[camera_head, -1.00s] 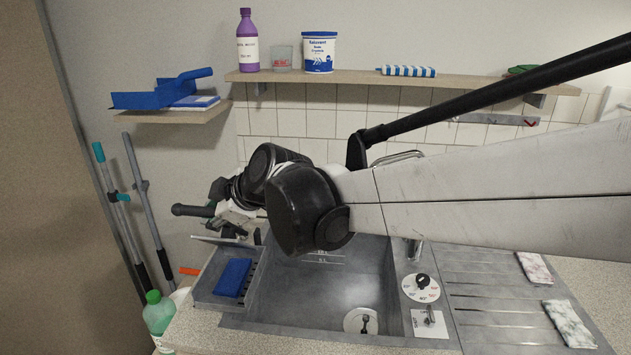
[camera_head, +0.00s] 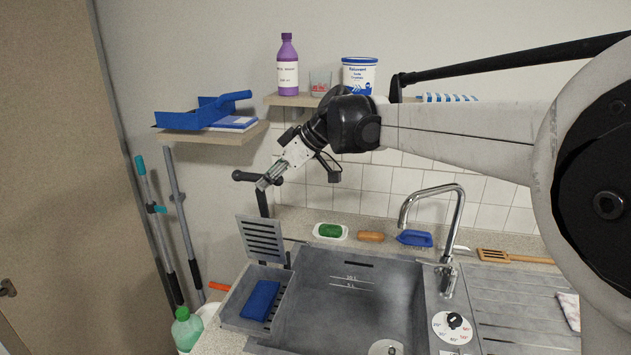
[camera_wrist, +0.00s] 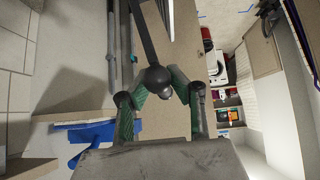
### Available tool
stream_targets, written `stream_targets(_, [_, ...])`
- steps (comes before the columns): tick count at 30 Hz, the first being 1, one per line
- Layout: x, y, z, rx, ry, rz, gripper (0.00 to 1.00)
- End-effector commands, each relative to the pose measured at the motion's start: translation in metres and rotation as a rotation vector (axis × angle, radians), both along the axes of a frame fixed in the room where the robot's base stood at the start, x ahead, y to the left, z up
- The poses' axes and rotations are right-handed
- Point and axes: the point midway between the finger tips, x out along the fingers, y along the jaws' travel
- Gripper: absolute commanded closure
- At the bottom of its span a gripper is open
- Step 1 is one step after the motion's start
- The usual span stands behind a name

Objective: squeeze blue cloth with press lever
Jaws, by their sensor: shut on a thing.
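The blue cloth (camera_head: 260,300) lies folded in the grey press tray (camera_head: 234,314) at the left of the sink. The slotted press plate (camera_head: 262,238) stands tilted up above the tray's back end, clear of the cloth. The dark press lever (camera_head: 264,204) rises behind the plate to a crossbar with a round knob (camera_head: 238,176). My gripper (camera_head: 266,184) is at the lever's top. In the wrist view, its green-padded fingers (camera_wrist: 158,88) are shut on the lever's dark ball-shaped end (camera_wrist: 156,76). The exact contact is partly hidden.
The sink basin (camera_head: 350,310) and its tap (camera_head: 455,225) lie to the right. A green bottle (camera_head: 187,329) stands front left.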

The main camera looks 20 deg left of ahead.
Motion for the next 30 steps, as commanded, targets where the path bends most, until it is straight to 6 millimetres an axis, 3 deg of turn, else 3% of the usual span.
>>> stream_targets(17, [0.0045,0.0048,0.0036,0.002,0.018,-0.001,1.00])
stream_targets(18, [0.0047,0.0048,0.0037,0.003,0.018,-0.001,0.79])
stream_targets(21, [0.0044,0.0046,0.0033,0.002,0.018,0.000,0.65])
stream_targets(30, [0.0033,0.0032,0.0028,-0.001,0.018,0.003,0.64])
